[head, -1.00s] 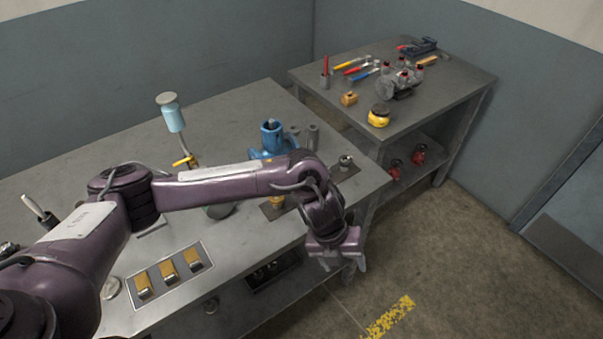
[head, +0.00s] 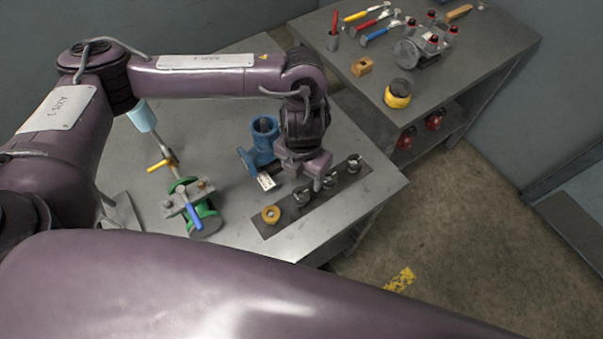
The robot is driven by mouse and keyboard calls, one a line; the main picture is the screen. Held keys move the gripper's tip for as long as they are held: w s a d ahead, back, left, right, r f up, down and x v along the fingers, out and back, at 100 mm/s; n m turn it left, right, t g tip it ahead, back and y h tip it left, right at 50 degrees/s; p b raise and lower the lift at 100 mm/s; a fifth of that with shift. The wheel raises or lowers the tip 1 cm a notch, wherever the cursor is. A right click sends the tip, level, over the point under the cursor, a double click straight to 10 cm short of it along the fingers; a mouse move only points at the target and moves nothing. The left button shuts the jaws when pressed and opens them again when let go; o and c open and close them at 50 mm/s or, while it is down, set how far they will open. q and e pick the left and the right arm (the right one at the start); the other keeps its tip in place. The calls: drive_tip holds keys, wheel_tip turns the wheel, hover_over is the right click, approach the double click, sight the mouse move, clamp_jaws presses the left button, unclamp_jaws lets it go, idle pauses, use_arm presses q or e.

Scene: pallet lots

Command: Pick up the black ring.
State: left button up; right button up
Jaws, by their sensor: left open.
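I cannot clearly make out a black ring. A dark strip (head: 265,229) on the near workbench carries an orange-yellow ring (head: 271,214) at its left end. Several small grey metal fittings stand along the rest of it, including one (head: 353,163) at the right end. Whether one of them bears a black ring is too small to tell. My left gripper (head: 317,180) is open, pointing down just above the middle of the strip. It partly hides the fittings there, and nothing shows held in it. My right gripper is out of view.
A blue pipe fitting (head: 262,140) stands close left of my left gripper. A green valve with a blue handle (head: 192,208) lies farther left. The second table (head: 465,72) holds hammers and a black-topped yellow object (head: 398,93). The bench's right corner is clear.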

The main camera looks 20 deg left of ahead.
sight(301, 196)
use_arm(q)
drive_tip(key=shift+s+d+f, duration=0.25)
drive_tip(key=shift+s+f, duration=0.75)
drive_tip(key=shift+f, duration=0.1)
drive_tip(key=shift+w+a+f, duration=0.1)
drive_tip(key=shift+w+f, duration=0.05)
drive_tip(key=shift+f, duration=0.45)
drive_tip(key=shift+w+a+f, duration=0.1)
drive_tip(key=shift+w+f, duration=0.05)
drive_tip(key=shift+f, duration=1.45)
drive_tip(key=c, duration=0.8)
drive_tip(key=shift+c, duration=1.3)
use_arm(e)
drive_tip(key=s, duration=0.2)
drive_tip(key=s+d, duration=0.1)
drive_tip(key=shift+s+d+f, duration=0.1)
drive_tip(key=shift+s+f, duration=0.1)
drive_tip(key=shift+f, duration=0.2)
